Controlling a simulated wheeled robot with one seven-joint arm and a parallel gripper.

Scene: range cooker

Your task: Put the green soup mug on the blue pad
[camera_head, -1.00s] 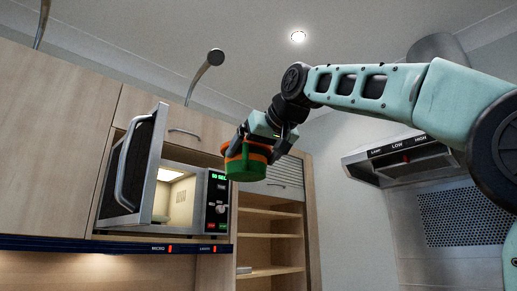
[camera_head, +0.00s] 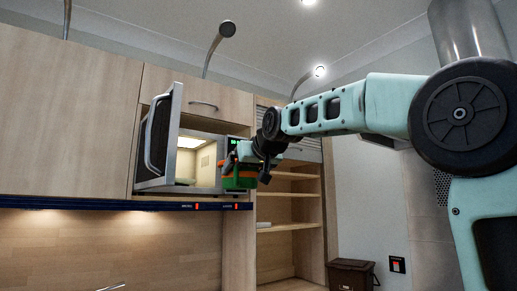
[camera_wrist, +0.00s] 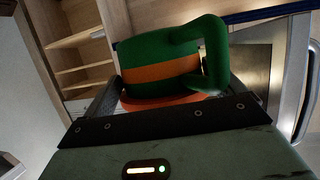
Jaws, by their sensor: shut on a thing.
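The green soup mug (camera_head: 240,180) has an orange band and a green handle. My gripper (camera_head: 260,168) is shut on it and holds it in the air in front of the right side of the microwave. In the wrist view the mug (camera_wrist: 145,53) fills the space between the jaws of my gripper (camera_wrist: 160,98), with its handle to the right. In the head view my gripper partly covers the mug. I see no blue pad in these frames.
The microwave (camera_head: 205,160) has its door (camera_head: 160,140) swung open to the left, and its lit inside shows. Open shelves (camera_head: 290,200) stand to the right. A dark box (camera_head: 352,273) is low at the right. A blue rail (camera_head: 100,204) runs below the cupboards.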

